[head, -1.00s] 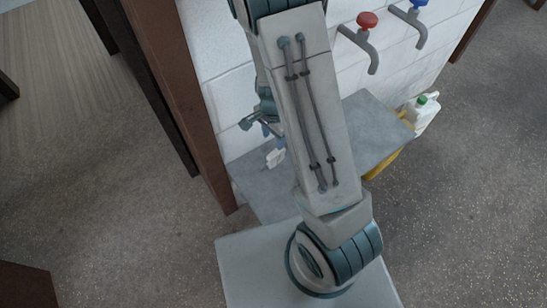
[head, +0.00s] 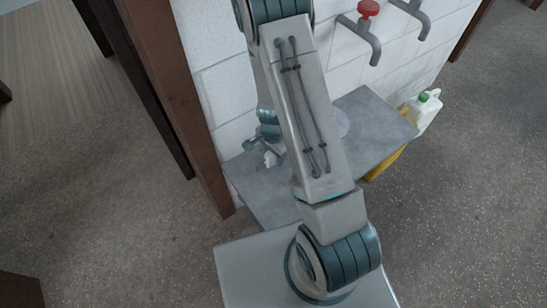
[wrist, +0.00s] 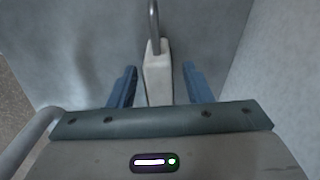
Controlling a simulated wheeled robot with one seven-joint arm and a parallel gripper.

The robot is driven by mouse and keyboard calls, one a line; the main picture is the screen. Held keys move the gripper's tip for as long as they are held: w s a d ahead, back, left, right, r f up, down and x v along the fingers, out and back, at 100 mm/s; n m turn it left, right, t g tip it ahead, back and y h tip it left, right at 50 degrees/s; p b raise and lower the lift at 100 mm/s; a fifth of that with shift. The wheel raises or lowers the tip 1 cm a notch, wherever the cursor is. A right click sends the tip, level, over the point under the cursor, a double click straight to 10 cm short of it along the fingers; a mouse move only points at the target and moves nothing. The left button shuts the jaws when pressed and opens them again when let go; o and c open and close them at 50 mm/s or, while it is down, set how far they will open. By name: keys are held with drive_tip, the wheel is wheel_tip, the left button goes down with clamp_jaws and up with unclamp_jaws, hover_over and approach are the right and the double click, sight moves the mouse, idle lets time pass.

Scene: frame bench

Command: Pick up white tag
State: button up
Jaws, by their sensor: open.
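The white tag (wrist: 157,78) is a small white block with a grey metal loop at its far end, in the middle of the wrist view. It lies between the two blue fingers of my gripper (wrist: 158,84), with a gap visible on each side, so the gripper is open around or just above it. In the head view the tag (head: 270,159) shows as a small white patch on the grey bench, close to my gripper (head: 262,158). My arm hides part of the bench and most of the gripper there.
The grey bench (head: 376,130) stands against a white tiled wall (head: 222,92). A red-handled tap (head: 368,10) and another tap are on the wall above. A white jug with a green cap (head: 424,110) stands right of the bench, beside something yellow (head: 384,166). A brown post (head: 172,90) is at left.

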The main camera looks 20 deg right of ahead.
drive_tip(key=shift+f, duration=0.2)
drive_tip(key=shift+c, duration=0.3)
clamp_jaws()
wheel_tip(320, 180, up, 10)
drive_tip(key=p, duration=0.4)
